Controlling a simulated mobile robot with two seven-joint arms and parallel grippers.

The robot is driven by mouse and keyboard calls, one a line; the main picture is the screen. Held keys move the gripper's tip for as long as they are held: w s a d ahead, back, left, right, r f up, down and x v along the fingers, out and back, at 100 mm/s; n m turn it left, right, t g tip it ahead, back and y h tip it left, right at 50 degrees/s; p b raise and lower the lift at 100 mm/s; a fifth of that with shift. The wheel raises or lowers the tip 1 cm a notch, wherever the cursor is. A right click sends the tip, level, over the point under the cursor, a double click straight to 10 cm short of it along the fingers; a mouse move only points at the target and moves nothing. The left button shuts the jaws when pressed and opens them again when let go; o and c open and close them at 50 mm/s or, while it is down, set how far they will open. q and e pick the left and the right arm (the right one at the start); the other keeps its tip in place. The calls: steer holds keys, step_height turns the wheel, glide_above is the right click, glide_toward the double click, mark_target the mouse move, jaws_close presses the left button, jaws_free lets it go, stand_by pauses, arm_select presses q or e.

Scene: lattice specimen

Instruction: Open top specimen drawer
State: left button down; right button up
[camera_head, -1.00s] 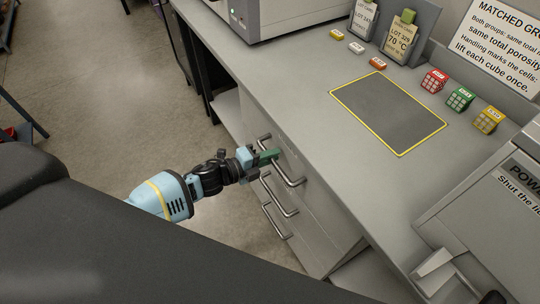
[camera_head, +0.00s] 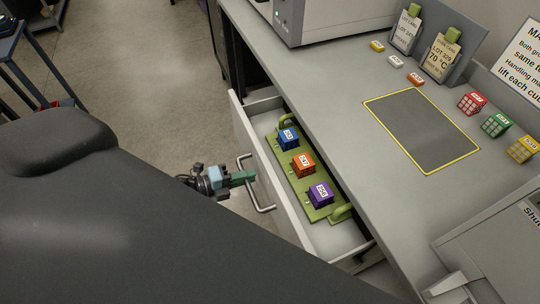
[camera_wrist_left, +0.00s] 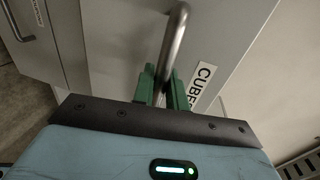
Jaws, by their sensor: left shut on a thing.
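The top specimen drawer (camera_head: 248,140) is pulled out from under the counter in the head view. Inside it lies a green tray (camera_head: 306,194) with a handle at each end, holding a blue cube (camera_head: 288,140), an orange cube (camera_head: 303,164) and a purple cube (camera_head: 320,194). My left gripper (camera_head: 246,178) is shut on the drawer's metal bar handle (camera_head: 262,205). In the left wrist view its green fingers (camera_wrist_left: 164,88) sit either side of the handle bar (camera_wrist_left: 174,45), beside a label reading "CUBE", partly hidden. My right gripper is not in view.
On the counter are a yellow-edged grey mat (camera_head: 424,130), red (camera_head: 472,103), green (camera_head: 495,125) and yellow (camera_head: 522,149) lattice cubes, small coloured tags, and card holders (camera_head: 440,55). A grey machine stands at lower right.

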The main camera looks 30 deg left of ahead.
arm_select(q)
steer(key=f+v, duration=0.2)
steer(key=v, duration=0.6)
steer(key=f+v, duration=0.1)
steer(key=v, duration=0.8)
steer(key=shift+s+a+f+p, duration=0.3)
steer(key=shift+s+a+p, duration=0.05)
steer(key=shift+s+p, duration=0.15)
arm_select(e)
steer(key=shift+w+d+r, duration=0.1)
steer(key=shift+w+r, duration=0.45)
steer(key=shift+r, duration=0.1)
arm_select(q)
steer(key=c, duration=1.5)
jaws_free()
steer(key=shift+o, duration=0.2)
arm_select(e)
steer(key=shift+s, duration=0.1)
arm_select(q)
steer(key=v, duration=0.7)
steer(key=shift+s+a+b, duration=0.25)
steer(key=shift+s+b, duration=0.05)
steer(key=shift+b, duration=0.05)
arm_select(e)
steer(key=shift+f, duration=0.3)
